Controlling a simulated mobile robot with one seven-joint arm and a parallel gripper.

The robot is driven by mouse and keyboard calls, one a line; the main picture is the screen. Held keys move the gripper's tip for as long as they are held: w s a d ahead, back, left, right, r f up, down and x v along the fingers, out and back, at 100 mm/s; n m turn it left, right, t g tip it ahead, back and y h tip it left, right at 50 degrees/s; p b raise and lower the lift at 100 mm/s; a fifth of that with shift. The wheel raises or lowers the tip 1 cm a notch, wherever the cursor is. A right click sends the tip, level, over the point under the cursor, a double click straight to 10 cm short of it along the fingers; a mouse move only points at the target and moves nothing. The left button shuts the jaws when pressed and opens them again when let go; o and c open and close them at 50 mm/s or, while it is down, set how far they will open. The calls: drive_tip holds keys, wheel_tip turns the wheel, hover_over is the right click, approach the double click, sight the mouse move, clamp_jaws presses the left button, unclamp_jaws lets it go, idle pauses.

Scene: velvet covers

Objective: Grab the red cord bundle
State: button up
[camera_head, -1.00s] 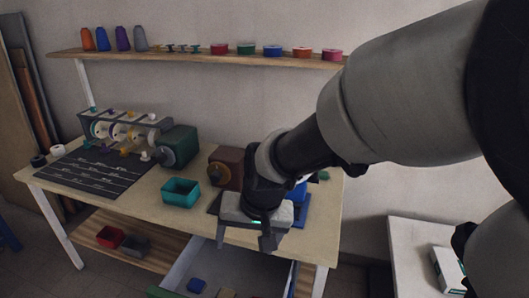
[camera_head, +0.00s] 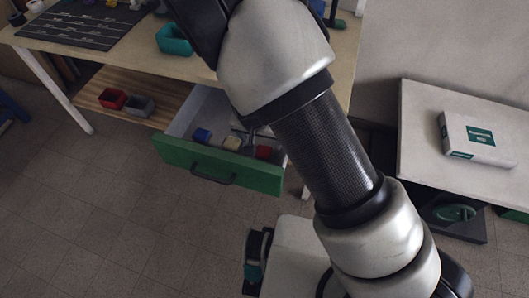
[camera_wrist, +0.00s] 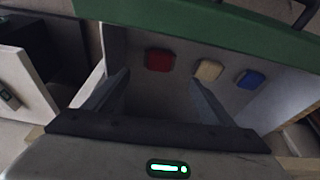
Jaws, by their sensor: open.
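The red cord bundle (camera_head: 263,152) lies in the open drawer (camera_head: 186,115), at the right of a row with a beige bundle (camera_head: 232,144) and a blue bundle (camera_head: 202,135). In the wrist view the red bundle (camera_wrist: 159,60) is a small rounded block on the drawer floor, just beyond and roughly midway between the fingertips. My gripper (camera_wrist: 161,78) is open and empty, pointing down into the drawer, apart from the bundle. In the head view my arm hides most of the gripper. The beige (camera_wrist: 208,70) and blue (camera_wrist: 250,79) bundles lie right of the red one in the wrist view.
The green drawer front (camera_head: 222,169) with its dark handle is close to the bundles. The worktable (camera_head: 170,60) stands above the drawer. A red bin (camera_head: 112,98) and grey bin (camera_head: 139,105) sit on the lower shelf. A white table (camera_head: 425,140) holds a box (camera_head: 477,138).

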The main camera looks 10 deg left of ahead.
sight(262, 154)
drive_tip(key=x, duration=0.4)
drive_tip(key=shift+b, duration=0.3)
drive_tip(key=x, duration=0.2)
drive_tip(key=b+x, duration=0.1)
drive_tip(key=x, duration=0.2)
drive_tip(key=shift+s+d+f, duration=0.1)
drive_tip(key=shift+s+d, duration=0.05)
drive_tip(key=shift+s, duration=0.05)
drive_tip(key=shift+c, duration=0.3)
drive_tip(key=c, duration=1.1)
